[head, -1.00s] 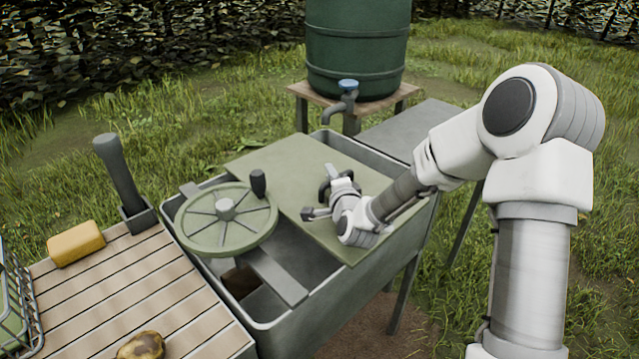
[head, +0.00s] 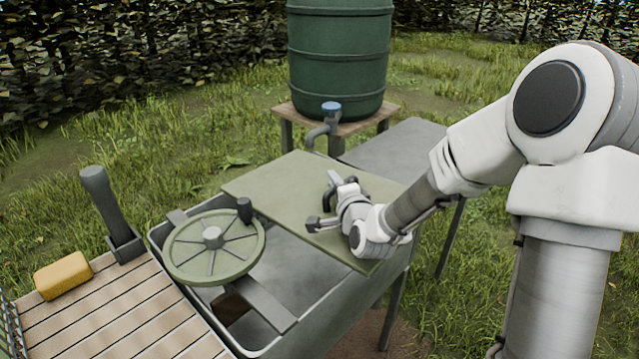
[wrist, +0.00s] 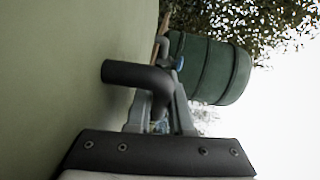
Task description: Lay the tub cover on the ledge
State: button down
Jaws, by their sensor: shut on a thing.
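The tub cover (head: 275,188) is a flat olive-green board over the right part of the grey tub (head: 262,346). My gripper (head: 334,200) is shut on the cover's dark handle. In the wrist view the bent handle (wrist: 125,74) stands out from the cover (wrist: 50,90), between my fingers (wrist: 160,112). The cover looks raised above the tub rim; its exact height is hard to tell. The ledge (head: 405,140) is a grey flat top behind and right of the tub, partly hidden by the cover and my arm.
A spoked wheel with a knob (head: 212,250) sits over the tub's left part. A green barrel (head: 340,60) with a tap (head: 325,125) stands behind, the tap close to the cover's far edge. A slatted bench (head: 120,310) holds a yellow block (head: 63,276). The ledge's visible top is bare.

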jog(key=s+d+r+p, duration=0.1)
jog(key=s+d+r, duration=0.1)
jog(key=s+d+r+p, duration=0.1)
jog(key=s+d+r, duration=0.1)
jog(key=shift+d, duration=0.25)
jog(key=s+d+r+m+h+p, duration=0.1)
jog(key=d+r+p, duration=0.1)
jog(key=r+p, duration=0.6)
jog(key=s+d+r+m+h+p, duration=0.1)
jog(key=r+p, duration=0.7)
jog(key=p, duration=1.5)
jog(key=shift+d+r+m+h, duration=0.35)
jog(key=shift+d+h, duration=0.35)
jog(key=shift+d, duration=0.15)
